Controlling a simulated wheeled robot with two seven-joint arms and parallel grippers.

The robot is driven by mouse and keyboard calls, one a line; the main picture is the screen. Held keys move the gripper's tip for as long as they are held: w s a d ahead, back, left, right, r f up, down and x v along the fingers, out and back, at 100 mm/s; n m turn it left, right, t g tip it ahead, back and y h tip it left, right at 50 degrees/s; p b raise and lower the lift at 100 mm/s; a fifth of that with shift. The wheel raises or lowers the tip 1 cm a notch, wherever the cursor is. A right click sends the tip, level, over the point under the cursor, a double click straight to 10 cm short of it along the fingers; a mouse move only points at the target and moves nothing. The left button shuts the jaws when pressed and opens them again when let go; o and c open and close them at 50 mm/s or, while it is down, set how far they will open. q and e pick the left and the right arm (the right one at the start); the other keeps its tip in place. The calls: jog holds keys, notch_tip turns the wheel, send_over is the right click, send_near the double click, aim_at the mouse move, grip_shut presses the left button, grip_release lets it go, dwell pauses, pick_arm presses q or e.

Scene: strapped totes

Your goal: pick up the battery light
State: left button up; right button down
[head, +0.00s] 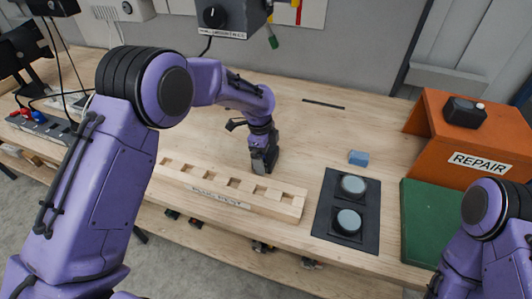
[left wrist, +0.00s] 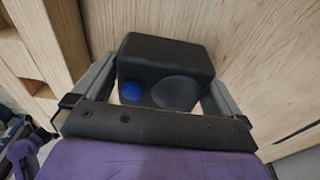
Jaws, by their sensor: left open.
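A black box-shaped light (left wrist: 165,55) with a blue button and a dark round face is in the left wrist view, on the wooden bench top. It looks like the battery light. My left gripper (head: 264,160) is open behind the slotted wooden rack. Its fingers (left wrist: 155,98) stand on either side of the light in the left wrist view; I cannot tell whether they touch it. In the head view the gripper mostly hides the light. My right arm shows at the lower right, its gripper outside the frame.
The slotted wooden rack (head: 232,188) lies just in front of the left gripper. To the right are a dark mat (head: 329,220) with two grey discs, a small blue block (head: 358,158), a green mat (head: 430,225) and an orange REPAIR stand (head: 435,118) bearing another black box (head: 463,112).

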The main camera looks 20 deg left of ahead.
pick_arm(q)
jog(key=shift+w+f, duration=0.35)
jog(key=shift+f, duration=0.05)
jog(key=shift+s+r, duration=0.2)
jog(key=c, duration=1)
jog(key=shift+w, duration=0.15)
jog(key=shift+c, duration=0.2)
